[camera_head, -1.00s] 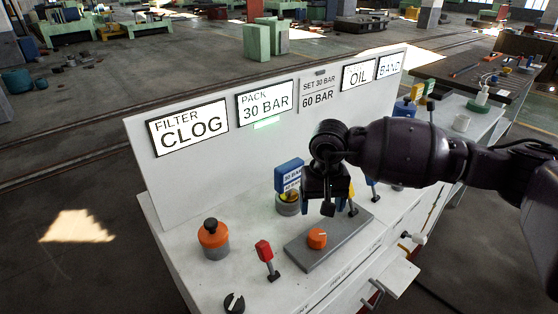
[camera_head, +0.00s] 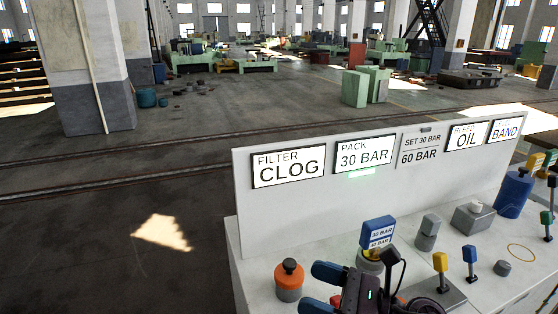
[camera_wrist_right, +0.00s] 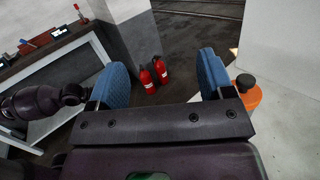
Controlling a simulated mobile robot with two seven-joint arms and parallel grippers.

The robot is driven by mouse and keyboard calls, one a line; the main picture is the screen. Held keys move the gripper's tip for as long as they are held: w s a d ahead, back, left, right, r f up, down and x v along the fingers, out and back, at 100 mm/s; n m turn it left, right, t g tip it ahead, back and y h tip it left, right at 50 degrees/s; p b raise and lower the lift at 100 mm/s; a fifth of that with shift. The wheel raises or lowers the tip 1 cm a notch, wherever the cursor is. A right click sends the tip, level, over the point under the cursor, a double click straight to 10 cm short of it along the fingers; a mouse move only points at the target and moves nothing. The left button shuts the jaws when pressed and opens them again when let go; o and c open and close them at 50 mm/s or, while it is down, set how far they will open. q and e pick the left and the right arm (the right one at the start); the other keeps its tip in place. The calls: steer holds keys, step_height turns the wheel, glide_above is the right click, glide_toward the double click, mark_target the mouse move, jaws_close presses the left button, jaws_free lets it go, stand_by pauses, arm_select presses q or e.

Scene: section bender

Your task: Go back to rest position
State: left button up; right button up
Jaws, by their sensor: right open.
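My right gripper (camera_head: 322,288) is low in the head view, in front of the console, with its blue finger pads pointing left. It also shows in the right wrist view (camera_wrist_right: 163,78), where the two blue pads stand wide apart with nothing between them. It is open and empty. In the head view it is beside the orange-capped canister (camera_head: 289,281), with a visible gap to it. That canister also shows in the right wrist view (camera_wrist_right: 250,93), beyond the right pad. My left gripper does not show in the head view.
Red extinguishers (camera_wrist_right: 160,71) stand on the floor in the wrist view. Open floor lies left of the console.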

steer(key=w+d+m+t+h, duration=0.1)
steer(key=d+m+t+h, duration=0.4)
steer(key=m, duration=0.5)
steer(key=w+d+m+t+h, duration=0.1)
steer(key=d+m+t+h, duration=0.25)
steer(key=m+t, duration=0.45)
steer(key=s+d+f+m+g+h, duration=0.5)
steer(key=d+f+m+h, duration=0.5)
steer(key=m, duration=0.7)
steer(key=s+d+f+m+g, duration=0.1)
steer(key=s+f+m+g, duration=0.35)
steer(key=s, duration=0.35)
steer(key=s+d+f+m+g, duration=0.1)
steer(key=s+f+m+g, duration=0.3)
steer(key=s, duration=0.3)
steer(key=s+d+f+m+g, duration=0.1)
steer(key=s+f+m+g, duration=0.1)
steer(key=s+m+g, duration=0.5)
steer(key=w+f+n+t+p, duration=0.1)
steer(key=w+f+n+t, duration=0.1)
steer(key=w+f+t, duration=0.4)
steer(key=shift+w+a+f+t, duration=0.35)
steer(key=shift+w+t, duration=1.15)
steer(key=shift+t, duration=1.25)
steer(key=shift+r+n, duration=0.1)
steer(key=shift+n, duration=0.15)
